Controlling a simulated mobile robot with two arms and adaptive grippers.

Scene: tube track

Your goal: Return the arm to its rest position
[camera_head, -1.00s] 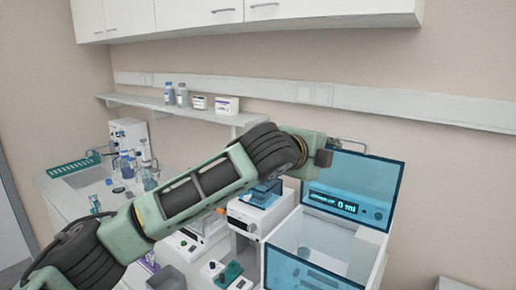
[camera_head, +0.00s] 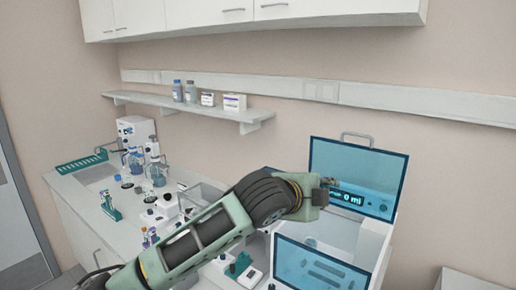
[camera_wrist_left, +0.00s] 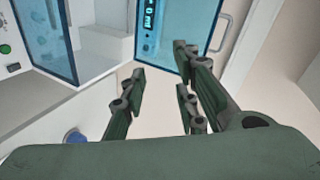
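My left arm (camera_head: 203,232) reaches in from the lower left in the head view. Its gripper (camera_head: 328,188) is at the raised blue panel with the lit display (camera_head: 378,202), partly covering it in this view. I cannot tell whether they touch. In the left wrist view the dark green fingers (camera_wrist_left: 160,78) are spread apart with nothing between them. The panel with its display also shows there, beyond the fingers (camera_wrist_left: 170,28). My right gripper is not in view.
A white device with a second blue panel (camera_head: 318,268) stands below the arm. Glassware (camera_head: 157,172), a green rack (camera_head: 82,162) and small instruments crowd the bench at left. A wall shelf (camera_head: 200,109) holds bottles and boxes. The wall right of the device is free.

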